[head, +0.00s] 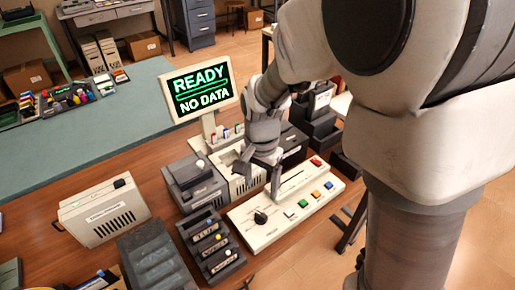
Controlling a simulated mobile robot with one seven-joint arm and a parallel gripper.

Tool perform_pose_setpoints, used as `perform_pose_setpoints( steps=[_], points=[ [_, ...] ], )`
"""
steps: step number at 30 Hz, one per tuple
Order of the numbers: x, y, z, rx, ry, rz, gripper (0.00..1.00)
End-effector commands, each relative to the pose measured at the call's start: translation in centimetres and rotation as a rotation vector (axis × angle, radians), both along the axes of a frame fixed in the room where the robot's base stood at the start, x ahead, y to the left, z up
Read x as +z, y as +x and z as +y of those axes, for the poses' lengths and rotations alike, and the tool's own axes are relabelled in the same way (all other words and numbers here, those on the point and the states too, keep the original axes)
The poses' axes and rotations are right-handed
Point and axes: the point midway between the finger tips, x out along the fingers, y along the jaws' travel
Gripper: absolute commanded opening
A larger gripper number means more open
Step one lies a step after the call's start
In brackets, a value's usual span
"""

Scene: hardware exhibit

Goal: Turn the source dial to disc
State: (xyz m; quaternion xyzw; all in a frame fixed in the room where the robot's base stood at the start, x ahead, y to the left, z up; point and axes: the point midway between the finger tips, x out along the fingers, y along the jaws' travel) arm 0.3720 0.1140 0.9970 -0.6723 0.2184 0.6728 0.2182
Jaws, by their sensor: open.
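The source dial (260,217) is a round black knob on the left part of a cream control panel (290,222). Small markings surround it, but they are too small to read, so I cannot tell which setting it points at. My gripper (260,174) hangs above the back edge of the panel, behind the dial in the picture. Its fingers are apart with nothing visible between them. It appears clear of the dial.
Coloured buttons (303,203) run along the panel right of the dial. A monitor (201,91) reading "READY NO DATA" stands behind. Dark racks (211,246) stand left of the panel, and a cream box (104,212) stands farther left. Grey units (195,182) crowd the back.

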Motion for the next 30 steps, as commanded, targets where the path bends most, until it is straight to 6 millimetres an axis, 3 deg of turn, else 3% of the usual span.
perform_pose_setpoints(
  steps=[1, 9, 15, 21, 30],
  points=[
    [-1.4, -0.1, -0.1, -0.001, -0.003, 0.004, 0.75],
    [-7.4, -0.1, -0.2, -0.002, -0.003, 0.005, 0.75],
    [-10.7, -0.1, -0.1, 0.000, -0.002, 0.003, 0.75],
    [-12.2, 0.0, -0.1, -0.001, 0.000, 0.000, 0.75],
    [-12.3, 0.0, -0.1, 0.000, 0.000, -0.001, 0.75]
  ],
)
